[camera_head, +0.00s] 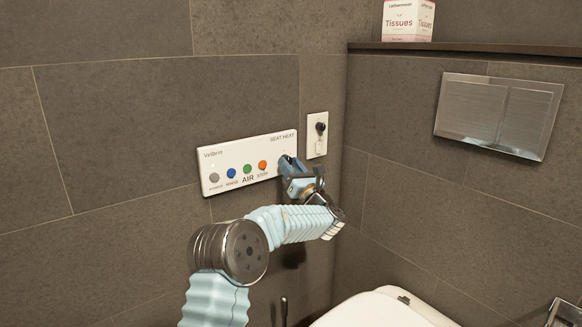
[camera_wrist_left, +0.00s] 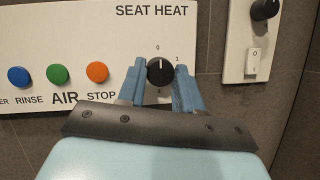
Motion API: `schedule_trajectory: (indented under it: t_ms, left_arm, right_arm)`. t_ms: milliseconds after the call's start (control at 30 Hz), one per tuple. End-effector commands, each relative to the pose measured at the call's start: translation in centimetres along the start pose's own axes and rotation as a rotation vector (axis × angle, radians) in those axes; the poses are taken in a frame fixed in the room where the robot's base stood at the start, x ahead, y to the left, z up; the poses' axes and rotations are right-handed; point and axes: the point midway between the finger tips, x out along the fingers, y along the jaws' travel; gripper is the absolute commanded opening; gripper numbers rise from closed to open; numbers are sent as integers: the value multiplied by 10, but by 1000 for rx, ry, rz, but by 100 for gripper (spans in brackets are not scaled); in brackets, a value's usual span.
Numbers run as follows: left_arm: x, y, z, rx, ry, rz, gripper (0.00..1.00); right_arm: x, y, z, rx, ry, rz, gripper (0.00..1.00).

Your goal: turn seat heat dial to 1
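The seat heat dial (camera_wrist_left: 160,70) is a round black knob with a pale pointer mark on the white control panel (camera_head: 210,180), under the words SEAT HEAT. In the left wrist view its mark looks upright, toward the 0; the 1 is printed at its right. My left gripper (camera_wrist_left: 161,84) has one blue finger on each side of the dial, very close to it; whether they press on it is unclear. In the head view my left gripper (camera_head: 286,164) covers the dial at the panel's right end. My right gripper is out of view.
Grey, blue, green and orange buttons (camera_head: 247,169) line the panel left of the dial. A white plate with a black knob (camera_head: 320,129) is close on the right. A toilet (camera_head: 385,308), flush plate (camera_head: 499,115) and tissue-box shelf (camera_head: 470,48) are farther right.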

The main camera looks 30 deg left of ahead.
Motion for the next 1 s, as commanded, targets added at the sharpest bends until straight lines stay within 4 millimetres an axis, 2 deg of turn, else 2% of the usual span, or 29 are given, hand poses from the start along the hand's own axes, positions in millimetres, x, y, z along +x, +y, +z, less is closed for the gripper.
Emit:
schedule_trajectory:
  t_ms: [33,100,467,800,1000]
  left_arm:
    - [0,0,0,0,0,-1,12]
    - [0,0,0,0,0,-1,4]
    - [-2,0,-3,64,3,-31,4]
    - [-2,2,-2,304,16,-133,4]
    - [-1,3,2,479,28,-209,4]
  right_arm:
    - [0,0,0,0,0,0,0]
    - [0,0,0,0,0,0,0]
    - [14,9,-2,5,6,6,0]
    - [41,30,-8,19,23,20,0]
    - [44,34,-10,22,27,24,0]
